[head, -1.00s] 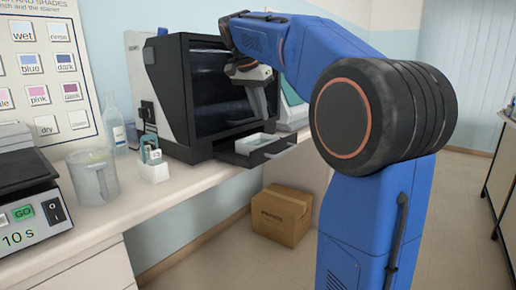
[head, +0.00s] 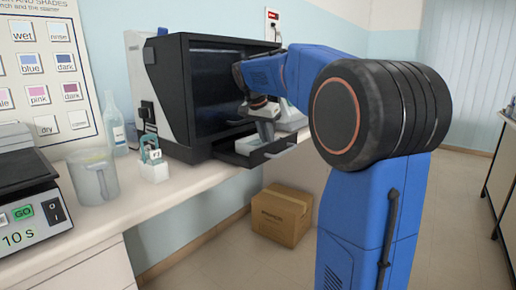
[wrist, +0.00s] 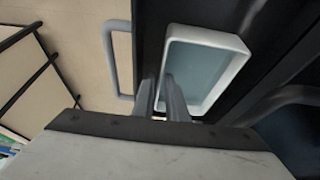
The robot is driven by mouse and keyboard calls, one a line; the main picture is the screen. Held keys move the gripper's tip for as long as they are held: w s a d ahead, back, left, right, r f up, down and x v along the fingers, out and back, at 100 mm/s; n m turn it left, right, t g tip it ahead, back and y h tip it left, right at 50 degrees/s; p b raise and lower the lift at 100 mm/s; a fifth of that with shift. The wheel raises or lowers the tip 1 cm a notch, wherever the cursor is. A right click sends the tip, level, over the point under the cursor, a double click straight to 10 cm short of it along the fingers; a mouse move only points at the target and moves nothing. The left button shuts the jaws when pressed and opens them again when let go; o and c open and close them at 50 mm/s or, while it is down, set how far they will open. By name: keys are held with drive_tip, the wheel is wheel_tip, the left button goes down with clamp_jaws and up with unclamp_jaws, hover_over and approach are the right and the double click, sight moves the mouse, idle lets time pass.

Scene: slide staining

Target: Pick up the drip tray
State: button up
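The drip tray (wrist: 236,75) is a shallow white-rimmed tray with a grey-blue floor. It lies in the pulled-out dark drawer (head: 238,158) at the bottom of the black machine; in the head view my gripper partly hides it. My gripper (wrist: 160,79) points down at the tray. In the wrist view, its two fingers stand a little apart at the tray's near left corner. One finger shows over the inside of the tray and the other outside its left wall. Whether they touch the wall is unclear. In the head view my gripper (head: 267,138) is low over the drawer.
The black machine (head: 205,85) stands behind the drawer. The drawer's handle (wrist: 112,62) shows left of the tray in the wrist view. A small white rack (head: 154,171), a beaker (head: 95,178) and a scale-like device (head: 25,195) stand left. A cardboard box (head: 281,215) is on the floor.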

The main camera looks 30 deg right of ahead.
drive_tip(key=shift+d+f, duration=0.15)
drive_tip(key=shift+f, duration=0.35)
clamp_jaws()
drive_tip(key=shift+w+r, duration=0.1)
drive_tip(key=shift+r, duration=0.05)
